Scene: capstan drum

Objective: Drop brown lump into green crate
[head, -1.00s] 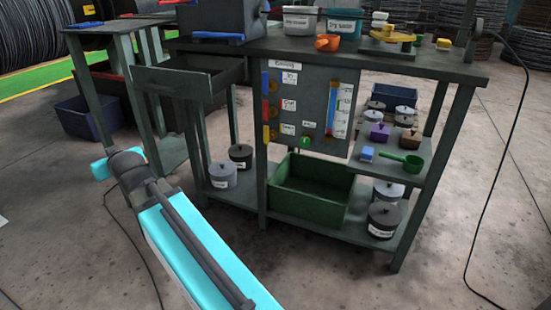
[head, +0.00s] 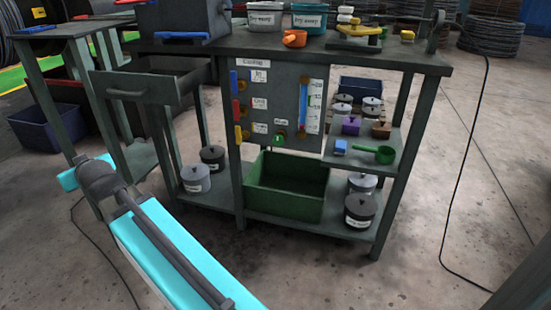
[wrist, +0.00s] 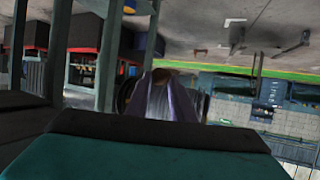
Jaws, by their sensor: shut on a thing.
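In the wrist view my gripper (wrist: 160,128) shows as a teal and dark part across the bottom. It is shut on a purple-grey thing (wrist: 168,103) with a brownish top edge; I cannot tell whether this is the brown lump. The head view shows my arm at lower left, but not the gripper's jaws. The green crate (head: 288,203) stands open at the top on the bench's lower shelf. A brown block (head: 381,130) sits on the right side shelf, beside a purple one (head: 351,126).
The bench (head: 420,61) carries labelled tubs and an orange scoop (head: 295,38). An open drawer (head: 143,92) juts out at left. Lidded pots (head: 195,179) flank the crate. A blue block (head: 340,147) and green scoop (head: 374,154) lie on the side shelf. The floor in front is clear.

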